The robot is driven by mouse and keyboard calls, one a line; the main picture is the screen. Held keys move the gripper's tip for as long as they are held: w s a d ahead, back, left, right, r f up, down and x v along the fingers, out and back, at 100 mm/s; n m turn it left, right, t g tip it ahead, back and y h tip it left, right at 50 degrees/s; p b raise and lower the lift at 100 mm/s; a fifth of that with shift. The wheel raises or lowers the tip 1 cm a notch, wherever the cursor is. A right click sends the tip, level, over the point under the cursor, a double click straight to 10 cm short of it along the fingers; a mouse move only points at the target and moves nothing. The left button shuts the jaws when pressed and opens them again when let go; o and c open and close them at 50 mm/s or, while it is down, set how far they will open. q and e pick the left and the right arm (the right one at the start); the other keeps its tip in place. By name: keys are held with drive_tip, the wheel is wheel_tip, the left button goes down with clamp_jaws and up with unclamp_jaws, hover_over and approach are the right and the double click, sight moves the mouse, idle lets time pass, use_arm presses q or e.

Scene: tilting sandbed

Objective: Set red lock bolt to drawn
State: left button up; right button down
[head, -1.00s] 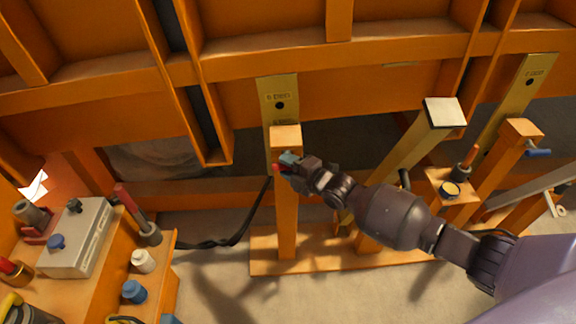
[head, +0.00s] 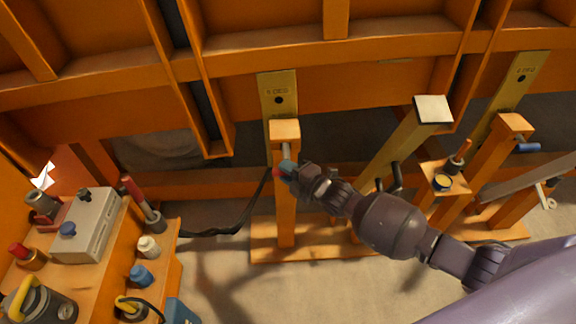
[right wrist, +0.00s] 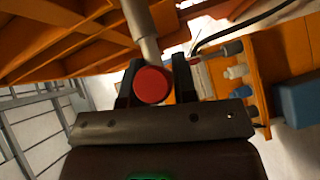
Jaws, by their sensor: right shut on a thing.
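The red lock bolt (right wrist: 152,86) shows in the right wrist view as a round red knob end with a grey metal shaft running up from it. My right gripper (right wrist: 156,84) has its two dark fingers on either side of the red knob, shut on it. In the head view the same right gripper (head: 287,170) is at the orange post (head: 286,220), with a bit of the red bolt (head: 276,173) showing beside the fingers. A short grey shaft shows above it, below the post's top. My left gripper is not in view.
A brass plate (head: 278,95) with a hole stands behind the post. A second post with a blue-handled bolt (head: 527,147) is at right. A side bench with a grey control box (head: 88,226) and several knobs is at left. A black cable (head: 215,232) hangs between.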

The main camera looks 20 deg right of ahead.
drive_tip(key=shift+s+a+f, duration=0.1)
drive_tip(key=shift+s, duration=0.1)
drive_tip(key=c, duration=1.3)
unclamp_jaws()
drive_tip(key=o, duration=0.4)
drive_tip(key=shift+s, duration=0.15)
drive_tip(key=shift+p+v, duration=0.8)
drive_tip(key=shift+v, duration=4.55)
